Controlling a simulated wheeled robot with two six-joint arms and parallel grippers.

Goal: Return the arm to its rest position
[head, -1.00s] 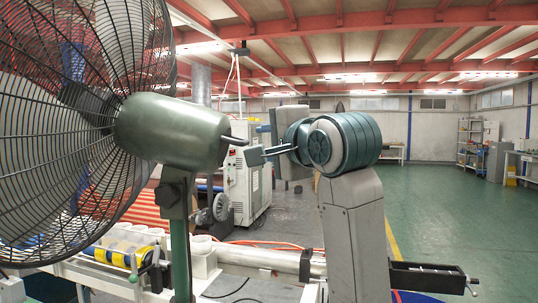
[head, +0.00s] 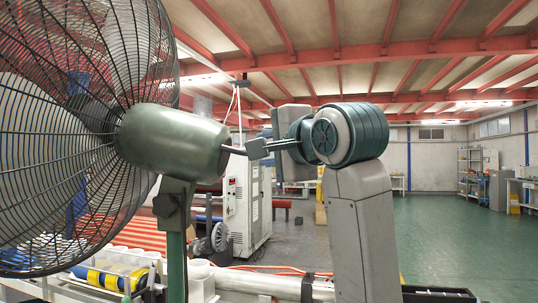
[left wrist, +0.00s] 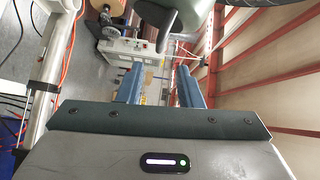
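My left arm (head: 362,235) rises right of the middle of the head view, with its wrist bent toward the left. My left gripper (head: 257,148) points left and away, held in the air. In the left wrist view, its two blue fingers (left wrist: 160,80) stand apart with nothing between them. A yellow and blue roll (head: 108,278) lies at the lower left, partly cut off. My right gripper cannot be made out.
The large caged fan (head: 75,110) fills the left on a green post (head: 176,235). A white cabinet (head: 243,205) stands behind the gripper. A grey pipe (head: 262,285) runs low across the front. Open green floor (head: 450,235) lies at the right.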

